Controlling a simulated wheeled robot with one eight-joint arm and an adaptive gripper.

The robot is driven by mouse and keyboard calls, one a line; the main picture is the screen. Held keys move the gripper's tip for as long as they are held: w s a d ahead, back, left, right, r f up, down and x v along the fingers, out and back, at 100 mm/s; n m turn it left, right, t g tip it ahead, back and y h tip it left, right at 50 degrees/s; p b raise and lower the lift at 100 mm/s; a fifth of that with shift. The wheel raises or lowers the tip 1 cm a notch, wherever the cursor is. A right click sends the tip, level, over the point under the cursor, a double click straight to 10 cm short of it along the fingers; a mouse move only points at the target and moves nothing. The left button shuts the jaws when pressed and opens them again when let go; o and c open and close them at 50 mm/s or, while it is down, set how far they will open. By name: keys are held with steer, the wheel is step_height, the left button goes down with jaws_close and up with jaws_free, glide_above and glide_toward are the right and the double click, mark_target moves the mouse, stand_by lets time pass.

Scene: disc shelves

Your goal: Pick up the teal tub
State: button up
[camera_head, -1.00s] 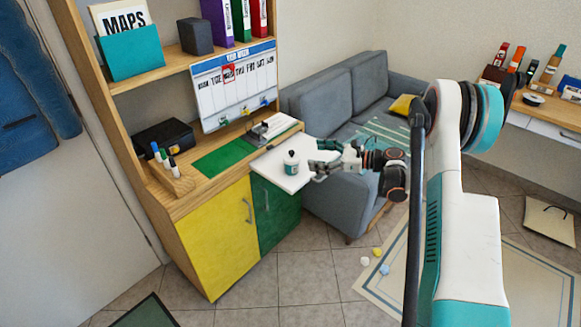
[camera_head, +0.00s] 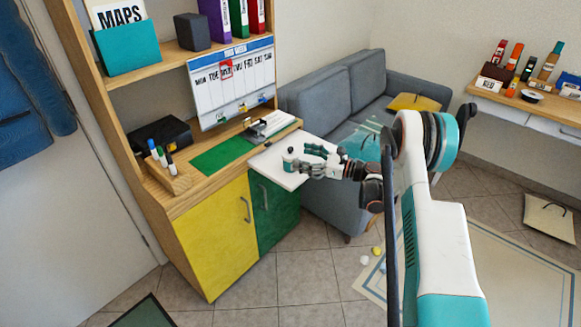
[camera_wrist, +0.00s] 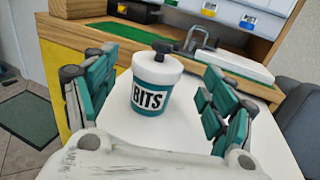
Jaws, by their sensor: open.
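The teal tub (camera_wrist: 157,92) stands upright on a white pull-out board. It has a white lid with a dark knob and a white label reading "BITS". My gripper (camera_wrist: 160,100) is open, with one teal-padded finger on each side of the tub in the wrist view. The tub appears between the fingers, and I see gaps on both sides. In the head view my gripper (camera_head: 304,160) reaches in from the right, close beside the tub.
The white board (camera_head: 286,178) juts out from the wooden desk above a green cabinet door (camera_head: 276,212). A pen holder (camera_head: 172,178), green mat (camera_head: 222,155) and hole punch (camera_head: 268,125) lie on the desk. A grey sofa (camera_head: 340,95) stands behind.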

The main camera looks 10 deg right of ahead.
mark_target(290, 153)
steer(key=shift+b+x, duration=1.3)
steer(key=shift+x, duration=1.4)
steer(key=shift+c, duration=0.6)
jaws_close()
